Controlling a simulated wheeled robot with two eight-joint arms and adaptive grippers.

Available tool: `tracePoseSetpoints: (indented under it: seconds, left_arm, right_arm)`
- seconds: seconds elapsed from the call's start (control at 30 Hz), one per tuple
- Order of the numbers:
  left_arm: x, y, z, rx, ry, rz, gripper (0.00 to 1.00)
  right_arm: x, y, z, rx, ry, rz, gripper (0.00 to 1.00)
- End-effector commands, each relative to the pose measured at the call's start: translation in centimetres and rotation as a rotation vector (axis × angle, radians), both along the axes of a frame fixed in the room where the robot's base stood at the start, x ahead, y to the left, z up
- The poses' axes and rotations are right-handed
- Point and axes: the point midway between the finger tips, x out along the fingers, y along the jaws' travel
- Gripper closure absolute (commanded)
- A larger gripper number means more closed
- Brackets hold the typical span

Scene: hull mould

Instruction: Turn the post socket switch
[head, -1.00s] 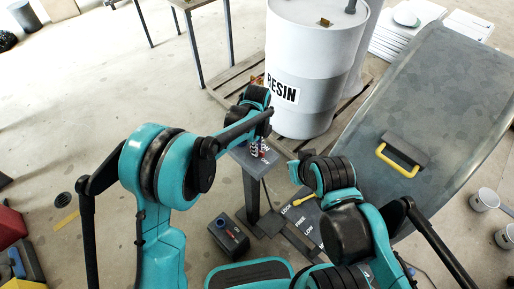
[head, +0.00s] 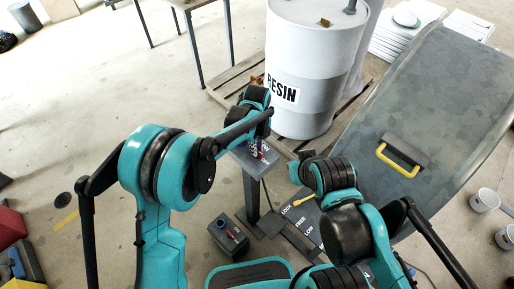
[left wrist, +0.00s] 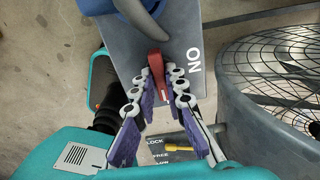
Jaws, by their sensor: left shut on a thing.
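A blue round socket part (left wrist: 140,12) shows at the top edge of that view. In the head view the post (head: 252,195) stands in the middle, and my left gripper (head: 258,148) is over its plate, partly hiding the switch. My right arm is right of the post; its fingers cannot be made out.
A resin drum (head: 310,60) stands on a pallet behind the post. The grey hull mould (head: 440,100) with a yellow handle is at right. A dark box with a red lever (head: 229,234) lies on the floor, left of a labelled panel with a yellow lever (head: 303,201).

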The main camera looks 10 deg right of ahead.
Motion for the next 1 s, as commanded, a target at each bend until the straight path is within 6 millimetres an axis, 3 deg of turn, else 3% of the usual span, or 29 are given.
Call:
tracePoseSetpoints:
  seconds: [0.03,0.1,0.47,1.0]
  left_arm:
    - [0.1,0.0,0.1,0.000,-0.002,0.000,0.80]
    - [0.1,0.0,0.0,0.000,-0.002,0.000,0.67]
    - [0.0,0.0,0.5,0.001,-0.001,0.000,0.67]
    - [0.0,0.0,10.5,0.000,-0.001,0.000,0.67]
  right_arm:
    - [0.0,0.0,0.0,0.000,0.000,0.000,1.00]
    - [0.0,0.0,0.0,0.000,0.000,0.000,1.00]
    - [0.0,0.0,0.0,0.000,0.000,0.000,1.00]
    - [0.0,0.0,0.0,0.000,0.000,0.000,1.00]
